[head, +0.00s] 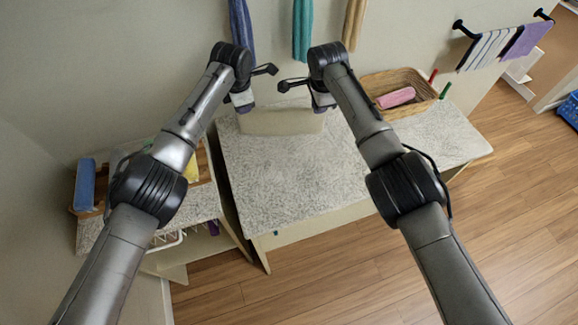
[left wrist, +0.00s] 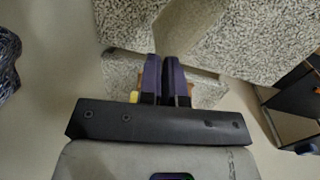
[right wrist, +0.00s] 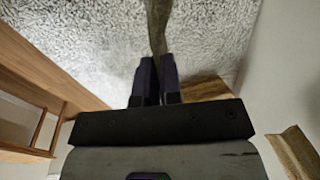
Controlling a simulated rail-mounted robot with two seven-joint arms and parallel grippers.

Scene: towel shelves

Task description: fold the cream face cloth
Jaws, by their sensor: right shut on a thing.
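The cream face cloth (head: 283,122) hangs stretched between my two grippers over the back edge area of the speckled table (head: 290,175). My left gripper (head: 243,108) is at its left end. In the left wrist view the cloth (left wrist: 190,32) runs away from between the close-set purple fingers (left wrist: 165,60). My right gripper (head: 322,107) is shut on its right end. In the right wrist view the cloth (right wrist: 157,28) appears nearly edge-on as a narrow strip above the fingers (right wrist: 156,62). I cannot tell whether its lower edge touches the table.
A wicker basket (head: 432,95) with a pink rolled towel (head: 396,97) stands at the table's back right. Blue, teal (head: 302,30) and tan towels hang on the wall behind. A lower speckled stand (head: 205,203) is at left. The table's front and middle are clear.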

